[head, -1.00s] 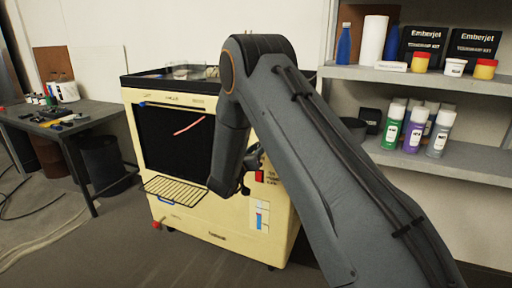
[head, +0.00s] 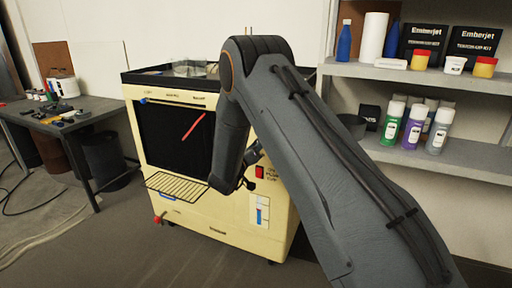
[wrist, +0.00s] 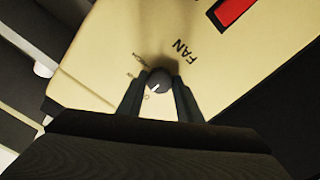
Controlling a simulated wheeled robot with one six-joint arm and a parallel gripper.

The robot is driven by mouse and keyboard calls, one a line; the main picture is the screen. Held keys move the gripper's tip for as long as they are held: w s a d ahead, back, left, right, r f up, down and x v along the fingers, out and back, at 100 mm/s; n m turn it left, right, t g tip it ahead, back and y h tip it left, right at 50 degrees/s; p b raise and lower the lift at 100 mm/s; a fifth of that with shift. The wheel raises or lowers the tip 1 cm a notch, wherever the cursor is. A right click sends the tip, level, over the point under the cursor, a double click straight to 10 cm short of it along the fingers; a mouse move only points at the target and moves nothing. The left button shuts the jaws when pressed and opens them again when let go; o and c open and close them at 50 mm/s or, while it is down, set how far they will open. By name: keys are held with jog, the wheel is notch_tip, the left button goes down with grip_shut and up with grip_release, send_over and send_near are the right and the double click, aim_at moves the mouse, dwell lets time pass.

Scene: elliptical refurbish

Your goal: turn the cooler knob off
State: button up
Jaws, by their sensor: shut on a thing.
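The cooler (head: 235,215) is a cream-yellow cabinet with a dark front window and a wire shelf. In the wrist view its panel (wrist: 110,60) fills the middle. A small round dark-grey knob (wrist: 158,81) with a white mark sits on that panel beside the printed word "FAN". My gripper (wrist: 160,92) is shut on the knob, one finger on each side. The white mark points down and left in the wrist view. In the head view my forearm hides most of the gripper and the knob.
A red switch (head: 260,172) sits on the panel near the gripper. A thin red strip (head: 193,127) crosses the dark window. A workbench (head: 85,115) stands left and shelves (head: 440,75) with spray cans stand right. Floor in front is clear.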

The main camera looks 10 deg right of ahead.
jog(key=o, duration=1)
jog(key=shift+w, duration=0.1)
jog(key=shift+o, duration=0.2)
jog(key=shift+a, duration=0.1)
jog(key=v, duration=0.7)
jog(key=shift+s+a, duration=0.2)
jog(key=shift+s, duration=0.1)
jog(key=shift+r, duration=0.1)
